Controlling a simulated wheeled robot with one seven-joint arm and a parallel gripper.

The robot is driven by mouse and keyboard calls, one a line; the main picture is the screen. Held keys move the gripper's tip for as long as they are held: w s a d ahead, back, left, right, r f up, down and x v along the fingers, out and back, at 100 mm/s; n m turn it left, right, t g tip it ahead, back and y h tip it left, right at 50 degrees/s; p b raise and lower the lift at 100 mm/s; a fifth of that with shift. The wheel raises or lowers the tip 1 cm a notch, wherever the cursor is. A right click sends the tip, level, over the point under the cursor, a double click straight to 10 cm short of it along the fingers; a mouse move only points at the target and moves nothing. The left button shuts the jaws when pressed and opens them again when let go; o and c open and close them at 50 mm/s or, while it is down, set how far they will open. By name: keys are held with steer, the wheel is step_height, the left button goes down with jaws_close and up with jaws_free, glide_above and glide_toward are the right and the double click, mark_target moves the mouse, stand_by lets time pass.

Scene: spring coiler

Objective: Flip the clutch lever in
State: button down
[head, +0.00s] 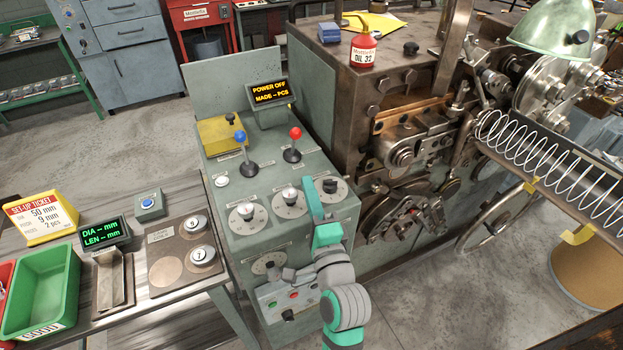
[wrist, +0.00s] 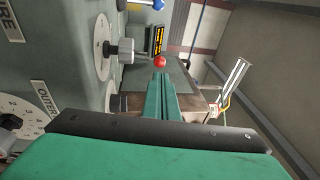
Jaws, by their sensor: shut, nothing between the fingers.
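Two levers stand on the grey-green control console (head: 340,225): one with a blue ball knob (head: 240,136) and one with a red ball knob (head: 295,132). Their labels are too small to read, so I cannot tell which is the clutch lever. Both sticks look roughly upright. My gripper (head: 309,184) is shut and empty, over the console's right side, nearer than the red knob and apart from it. In the wrist view the closed green fingers (wrist: 159,82) show just below the red knob (wrist: 160,61). The blue knob (wrist: 158,4) is at the top edge.
Several dials line the console, one (head: 330,187) close right of my fingers. A display (head: 270,92) reads "POWER OFF". The coiler machine (head: 335,100) rises to the right, with a wire coil in a trough (head: 560,165). A green bin (head: 45,295) and gauges are on the left bench.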

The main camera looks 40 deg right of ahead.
glide_toward(298, 138)
steer(key=x, duration=0.4)
steer(key=shift+w, duration=0.3)
steer(key=shift+w+d+r, duration=0.1)
steer(key=shift+w+d, duration=0.4)
steer(key=shift+w+a, duration=0.1)
steer(key=shift+w, duration=0.2)
steer(key=shift+w+a, duration=0.15)
steer(key=shift+a, duration=0.05)
steer(key=shift+d+r, duration=0.1)
steer(key=shift+d, duration=0.15)
